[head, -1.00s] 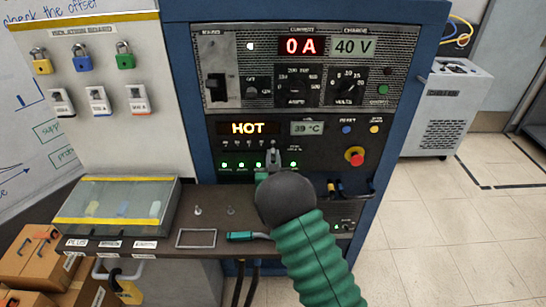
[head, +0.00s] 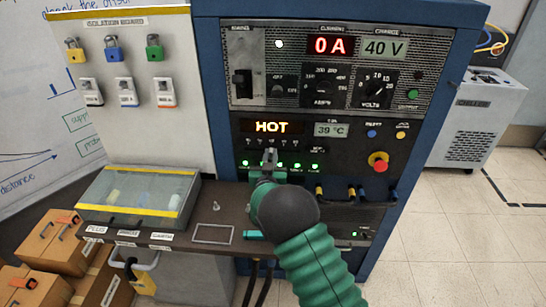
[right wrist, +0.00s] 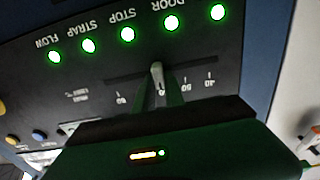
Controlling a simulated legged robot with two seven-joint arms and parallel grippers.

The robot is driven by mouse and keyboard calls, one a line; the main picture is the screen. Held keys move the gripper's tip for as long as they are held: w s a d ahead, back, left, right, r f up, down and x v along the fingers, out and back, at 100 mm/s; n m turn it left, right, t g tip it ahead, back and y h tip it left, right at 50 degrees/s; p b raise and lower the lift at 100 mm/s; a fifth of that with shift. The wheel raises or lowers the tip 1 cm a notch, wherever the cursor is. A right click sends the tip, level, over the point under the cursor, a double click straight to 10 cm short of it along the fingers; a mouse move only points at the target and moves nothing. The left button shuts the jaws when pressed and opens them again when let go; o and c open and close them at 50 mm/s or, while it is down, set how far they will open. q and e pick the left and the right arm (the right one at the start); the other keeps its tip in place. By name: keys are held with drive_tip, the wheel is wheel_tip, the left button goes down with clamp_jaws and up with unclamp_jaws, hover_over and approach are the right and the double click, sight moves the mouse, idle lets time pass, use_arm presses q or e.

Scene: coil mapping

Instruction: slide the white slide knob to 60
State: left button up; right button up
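The white slide knob (right wrist: 157,73) stands in a dark slot in the right wrist view, which shows the panel upside down. Upside-down scale marks (right wrist: 209,82) line the slot on both sides of the fingers, too small to read surely. In the head view my right gripper (head: 269,159) is at the panel below the HOT display (head: 272,127). The knob there cannot be told apart from the fingertips. My left gripper is out of view.
A row of green lights (head: 297,165) runs along the panel beside the gripper. A red button (head: 378,161) sits farther right. A shelf below holds a clear-lidded box (head: 140,193) at left. Cardboard boxes (head: 55,240) stand at lower left. Open floor lies at right.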

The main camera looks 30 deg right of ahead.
drive_tip(key=o, duration=0.5)
drive_tip(key=shift+w+f, duration=0.1)
drive_tip(key=v, duration=1.7)
drive_tip(key=shift+d, duration=0.15)
